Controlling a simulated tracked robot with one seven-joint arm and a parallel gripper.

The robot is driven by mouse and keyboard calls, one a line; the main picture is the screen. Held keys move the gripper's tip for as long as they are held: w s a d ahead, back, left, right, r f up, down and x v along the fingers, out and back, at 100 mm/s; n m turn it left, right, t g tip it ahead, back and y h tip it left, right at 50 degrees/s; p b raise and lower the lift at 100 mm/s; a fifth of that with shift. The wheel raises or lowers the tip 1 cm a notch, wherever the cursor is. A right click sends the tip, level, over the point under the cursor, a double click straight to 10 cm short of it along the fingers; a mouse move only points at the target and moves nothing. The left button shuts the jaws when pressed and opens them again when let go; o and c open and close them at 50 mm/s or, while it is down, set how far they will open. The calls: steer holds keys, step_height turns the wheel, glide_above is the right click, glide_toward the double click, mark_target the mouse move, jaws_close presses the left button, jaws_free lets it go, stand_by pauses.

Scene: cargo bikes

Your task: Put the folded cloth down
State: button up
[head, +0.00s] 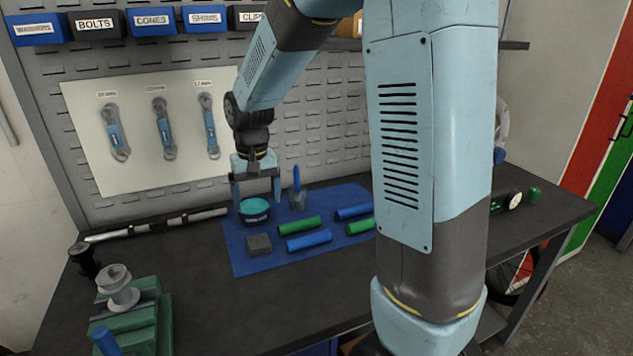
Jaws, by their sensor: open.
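My gripper (256,200) points down over the blue mat (236,262) with its two fingers apart. A round dark blue tin with a teal top (255,209) sits between or just behind the fingers; I cannot tell whether they touch it. A small dark grey square piece (259,244) lies flat on the mat, in front of the tin and clear of the fingers. It may be the folded cloth, but its fabric is too small to make out. Nothing else resembling a folded cloth shows.
Green (300,225) and blue (309,240) grips lie on the mat, right of the grey piece. A blue-handled tool (297,190) stands behind them. A green vise-like fixture (140,318) is at front left. The dark bench (205,300) is bare in front. My arm hides part of the right side.

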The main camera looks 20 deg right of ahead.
steer(key=s+d+r+t, duration=0.1)
steer(key=s+d+r, duration=0.2)
steer(key=s, duration=0.4)
steer(key=s+d+r+t, duration=0.2)
steer(key=s+d+r, duration=0.2)
steer(key=s+r, duration=0.2)
steer(key=s+d+r+t, duration=0.2)
steer(key=s+r, duration=0.3)
steer(key=s, duration=0.3)
steer(key=shift+s+d, duration=0.4)
steer(key=shift+d, duration=0.4)
